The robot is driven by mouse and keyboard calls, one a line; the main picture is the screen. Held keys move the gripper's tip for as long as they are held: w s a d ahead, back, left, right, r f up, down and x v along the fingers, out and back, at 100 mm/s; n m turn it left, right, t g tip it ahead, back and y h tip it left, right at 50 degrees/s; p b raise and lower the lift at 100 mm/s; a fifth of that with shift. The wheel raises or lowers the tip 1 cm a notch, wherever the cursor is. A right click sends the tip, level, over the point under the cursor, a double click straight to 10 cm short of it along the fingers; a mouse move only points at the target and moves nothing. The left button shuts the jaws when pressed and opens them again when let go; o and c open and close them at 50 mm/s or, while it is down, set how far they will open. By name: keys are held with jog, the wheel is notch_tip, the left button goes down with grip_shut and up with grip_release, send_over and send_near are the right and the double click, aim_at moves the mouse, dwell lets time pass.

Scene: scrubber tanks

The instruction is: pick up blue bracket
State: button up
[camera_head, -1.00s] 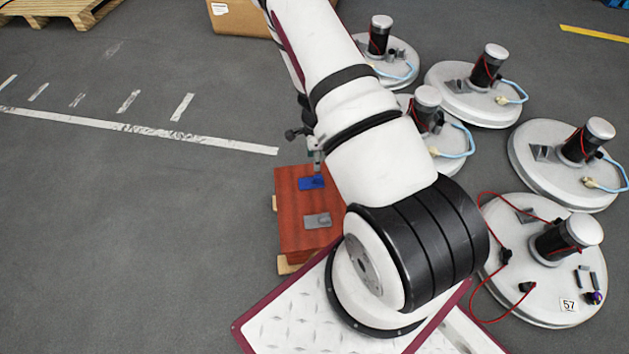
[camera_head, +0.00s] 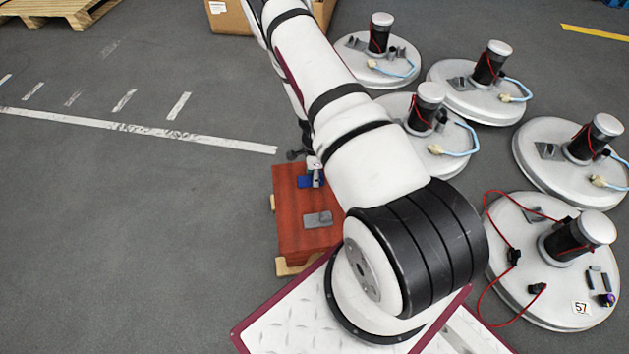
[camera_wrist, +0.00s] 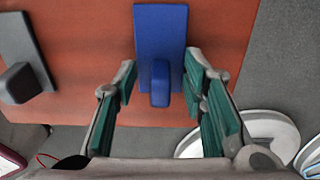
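The blue bracket (camera_wrist: 160,35) lies on the red-brown box top (camera_wrist: 85,30); its raised tab sits between my fingers in the wrist view. It also shows in the head view (camera_head: 305,182), partly hidden by my gripper. My gripper (camera_wrist: 163,88) is open, with a finger on each side of the tab and gaps between the green pads and the blue part. In the head view my gripper (camera_head: 315,178) is low over the far part of the box.
A grey bracket (camera_head: 318,219) lies on the near part of the box and at the left of the wrist view (camera_wrist: 22,60). Several round white tank lids (camera_head: 545,255) stand to the right. A cardboard box (camera_head: 232,15) stands behind. The floor to the left is clear.

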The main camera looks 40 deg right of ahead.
grip_shut()
dwell(0.3)
